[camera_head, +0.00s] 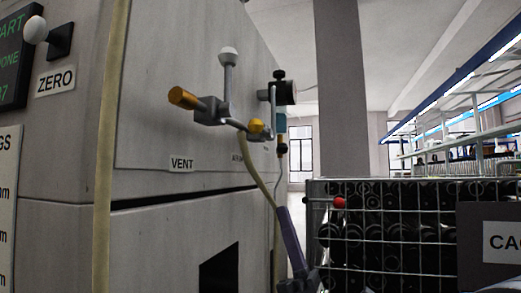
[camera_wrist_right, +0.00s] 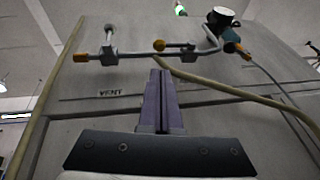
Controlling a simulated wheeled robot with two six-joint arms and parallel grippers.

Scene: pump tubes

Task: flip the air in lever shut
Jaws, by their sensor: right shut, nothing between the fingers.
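A lever with a yellow ball knob (camera_head: 256,126) sits on the pipework beside the partly hidden "AIR IN" label (camera_head: 238,158). The knob also shows in the right wrist view (camera_wrist_right: 158,45), with its rod running sideways to a grey valve block. My right gripper (camera_head: 281,209) has purple fingers pressed together and empty. In the head view it is below and right of the yellow knob. In the right wrist view its fingertips (camera_wrist_right: 160,72) point up just below the knob, apparently apart from it. My left gripper is out of view.
The VENT valve (camera_head: 212,110) has an upright white-knobbed lever (camera_head: 228,57) and an orange-ended pipe (camera_head: 182,97). A yellowish hose (camera_head: 252,165) hangs between valves and gripper. A black gauge (camera_head: 284,92) is farther along. A wire rack of bottles (camera_head: 400,235) stands right.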

